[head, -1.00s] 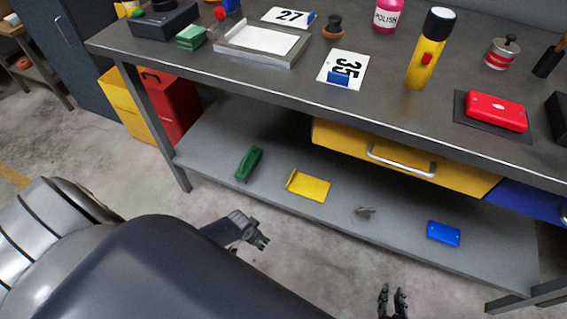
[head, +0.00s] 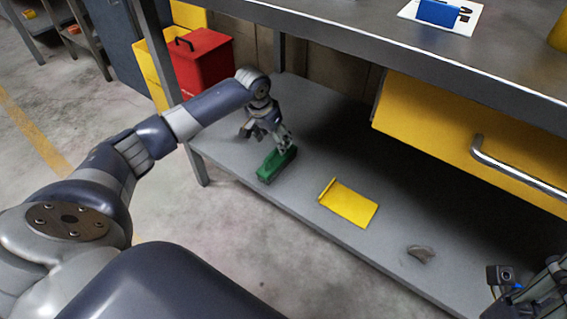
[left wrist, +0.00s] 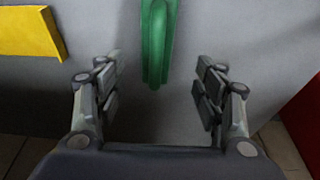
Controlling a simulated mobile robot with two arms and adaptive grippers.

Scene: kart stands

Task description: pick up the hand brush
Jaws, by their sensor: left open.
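The green hand brush (head: 277,164) lies on the lower shelf of the bench, near its left end. My left gripper (head: 270,138) is open just above and behind the brush in the head view. In the left wrist view the brush (left wrist: 157,40) comes in from the top, with its near end between the spread fingers (left wrist: 160,72). Both fingers look clear of it, with space on each side. Part of my right gripper (head: 520,285) shows at the lower right corner, cut off by the frame; its fingers are unclear.
A yellow dustpan-like piece (head: 350,203) lies right of the brush, and a small grey piece (head: 421,254) farther right. The lower shelf (head: 310,240) sits under the bench top (head: 400,55) and a yellow drawer (head: 460,145). A red bin (head: 205,68) stands behind at left.

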